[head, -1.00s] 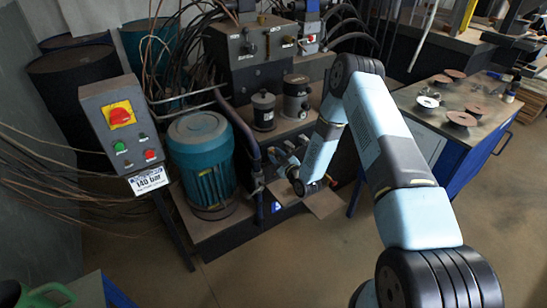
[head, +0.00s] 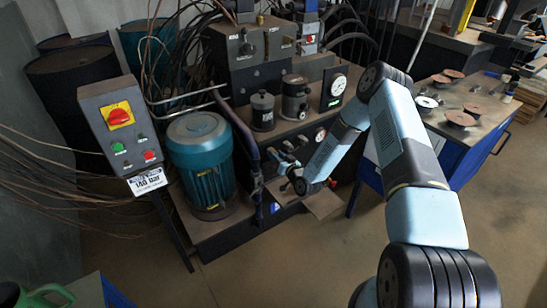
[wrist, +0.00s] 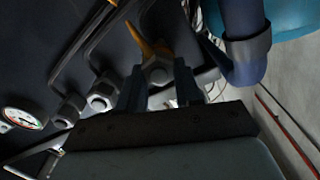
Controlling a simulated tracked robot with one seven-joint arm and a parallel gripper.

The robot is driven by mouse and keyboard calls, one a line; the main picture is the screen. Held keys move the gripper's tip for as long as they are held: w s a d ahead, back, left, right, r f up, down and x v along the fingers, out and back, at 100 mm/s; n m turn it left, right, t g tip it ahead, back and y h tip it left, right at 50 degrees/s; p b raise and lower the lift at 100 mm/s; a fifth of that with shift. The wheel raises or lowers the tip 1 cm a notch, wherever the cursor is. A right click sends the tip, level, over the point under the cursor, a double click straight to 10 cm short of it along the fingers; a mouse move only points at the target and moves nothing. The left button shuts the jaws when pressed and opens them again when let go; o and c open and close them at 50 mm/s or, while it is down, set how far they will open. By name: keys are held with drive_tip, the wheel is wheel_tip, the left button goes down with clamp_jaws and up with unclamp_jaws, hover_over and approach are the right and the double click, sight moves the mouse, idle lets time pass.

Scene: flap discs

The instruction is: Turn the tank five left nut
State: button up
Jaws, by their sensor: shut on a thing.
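In the wrist view, a grey hex nut (wrist: 158,71) sits between the two dark fingers of my gripper (wrist: 160,86). The fingers are shut on its sides. A yellow lever-like piece (wrist: 142,40) shows just beyond it. Two more hex nuts on bent pipes, a nearer one (wrist: 103,96) and a farther one (wrist: 70,109), lie to the left. No label is readable, so I cannot tell the tank number. In the head view, my gripper (head: 284,166) is at the low front of the hydraulic unit (head: 262,78), and the nut is too small to make out.
A round gauge (wrist: 22,118) is at the left of the wrist view, and a thick blue pipe (wrist: 245,45) is close on the right. In the head view, a teal motor (head: 201,165) stands left of my gripper. A blue workbench (head: 470,115) with discs stands right.

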drive_tip(key=m, duration=0.5)
drive_tip(key=shift+s+d+f+m, duration=0.1)
drive_tip(key=shift+f+m, duration=0.15)
drive_tip(key=shift+m, duration=0.15)
idle(0.4)
drive_tip(key=o, duration=1)
drive_tip(key=shift+o, duration=0.2)
drive_tip(key=shift+r, duration=0.1)
drive_tip(key=shift+d, duration=0.1)
drive_tip(key=v, duration=1.3)
drive_tip(key=shift+s+d, duration=0.2)
drive_tip(key=shift+d, duration=0.05)
